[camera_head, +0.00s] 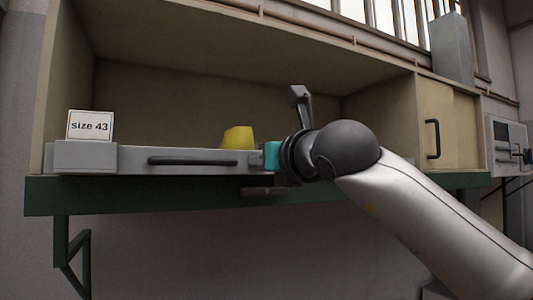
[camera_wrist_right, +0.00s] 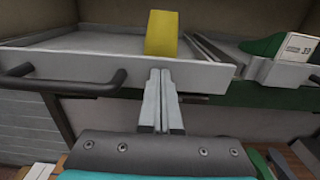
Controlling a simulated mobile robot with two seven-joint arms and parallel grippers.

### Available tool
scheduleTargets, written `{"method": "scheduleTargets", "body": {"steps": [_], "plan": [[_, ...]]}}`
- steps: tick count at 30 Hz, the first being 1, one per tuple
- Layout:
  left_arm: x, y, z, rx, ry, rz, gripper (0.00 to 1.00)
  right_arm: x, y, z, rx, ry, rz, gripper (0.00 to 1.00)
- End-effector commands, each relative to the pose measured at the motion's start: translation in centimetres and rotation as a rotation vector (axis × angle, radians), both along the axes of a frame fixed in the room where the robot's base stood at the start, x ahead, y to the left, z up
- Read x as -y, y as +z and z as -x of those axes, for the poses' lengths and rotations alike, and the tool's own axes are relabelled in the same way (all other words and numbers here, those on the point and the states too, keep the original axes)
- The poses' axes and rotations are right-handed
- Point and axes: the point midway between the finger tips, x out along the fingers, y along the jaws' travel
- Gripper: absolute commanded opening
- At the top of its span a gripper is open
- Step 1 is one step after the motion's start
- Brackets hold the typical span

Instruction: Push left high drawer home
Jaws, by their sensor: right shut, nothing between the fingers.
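The drawer (camera_head: 190,161) has a light grey front with a dark bar handle, at the left of the cabinet in the head view. In the right wrist view its front (camera_wrist_right: 115,70) spans the left and middle, and its tray interior is visible behind, so it stands at least partly open. A yellow block-like object (camera_head: 238,138) rises behind the front; it also shows in the wrist view (camera_wrist_right: 161,34). My right gripper (camera_wrist_right: 162,73) is shut and empty, its fingertips at the drawer front, right of the handle. I cannot tell whether they touch. My left gripper is out of view.
A "size 43" card (camera_head: 90,125) stands on a grey block at the left. A green object with a tag (camera_wrist_right: 293,47) sits right of the drawer. The green ledge (camera_head: 150,195) runs below. A closed cabinet door (camera_head: 435,125) is at the right.

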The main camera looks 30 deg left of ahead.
Motion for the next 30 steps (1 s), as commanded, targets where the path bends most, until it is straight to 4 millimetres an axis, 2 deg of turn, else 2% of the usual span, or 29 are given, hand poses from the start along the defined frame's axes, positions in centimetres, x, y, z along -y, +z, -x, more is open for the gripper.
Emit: {"method": "scheduleTargets", "body": {"steps": [14, 30], "plan": [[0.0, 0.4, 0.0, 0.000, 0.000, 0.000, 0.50, -0.6, 0.0, -0.4, 0.000, 0.001, 0.000, 0.00], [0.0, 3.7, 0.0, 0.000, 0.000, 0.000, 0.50, -3.9, 0.1, -3.0, 0.000, 0.001, 0.000, 0.00]]}}
